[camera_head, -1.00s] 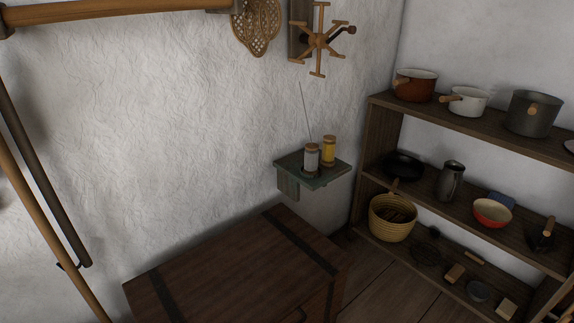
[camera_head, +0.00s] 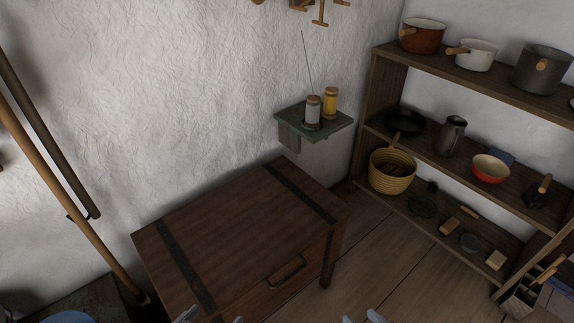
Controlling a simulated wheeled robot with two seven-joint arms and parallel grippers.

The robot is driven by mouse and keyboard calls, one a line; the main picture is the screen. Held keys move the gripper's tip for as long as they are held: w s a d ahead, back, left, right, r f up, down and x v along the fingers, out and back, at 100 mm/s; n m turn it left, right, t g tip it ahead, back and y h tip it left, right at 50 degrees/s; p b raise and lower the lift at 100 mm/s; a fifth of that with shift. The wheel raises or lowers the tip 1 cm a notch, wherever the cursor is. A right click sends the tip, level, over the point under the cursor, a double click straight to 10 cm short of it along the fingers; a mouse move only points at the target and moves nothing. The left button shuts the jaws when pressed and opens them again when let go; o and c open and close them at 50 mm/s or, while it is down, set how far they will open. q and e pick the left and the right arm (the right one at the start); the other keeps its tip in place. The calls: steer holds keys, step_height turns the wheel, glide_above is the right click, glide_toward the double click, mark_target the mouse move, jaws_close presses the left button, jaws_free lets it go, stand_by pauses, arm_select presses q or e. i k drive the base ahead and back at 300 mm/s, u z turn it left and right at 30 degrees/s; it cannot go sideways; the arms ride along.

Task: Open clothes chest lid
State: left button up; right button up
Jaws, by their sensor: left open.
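The clothes chest (camera_head: 235,225) is a dark brown wooden box against the white wall, with two black straps across its flat top. Its lid is down. A dark handle (camera_head: 287,273) sits on its front side. My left gripper (camera_head: 212,317) shows only its pale fingertips at the bottom edge, apart, by the chest's near left part. My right gripper (camera_head: 362,318) shows only two fingertips at the bottom edge, apart, over the floor right of the chest. Nothing shows between either pair.
A small green wall shelf (camera_head: 315,124) with two jars is above the chest's far end. A wooden shelf unit (camera_head: 378,90) with pots and a basket (camera_head: 391,172) stands right. Long poles (camera_head: 50,150) lean at left. The floor (camera_head: 375,255) right of the chest is clear.

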mark_target(210, 252)
steer(key=k, duration=0.5)
steer(key=z, duration=1.2)
steer(key=i, duration=0.95)
steer(key=u, duration=1.95)
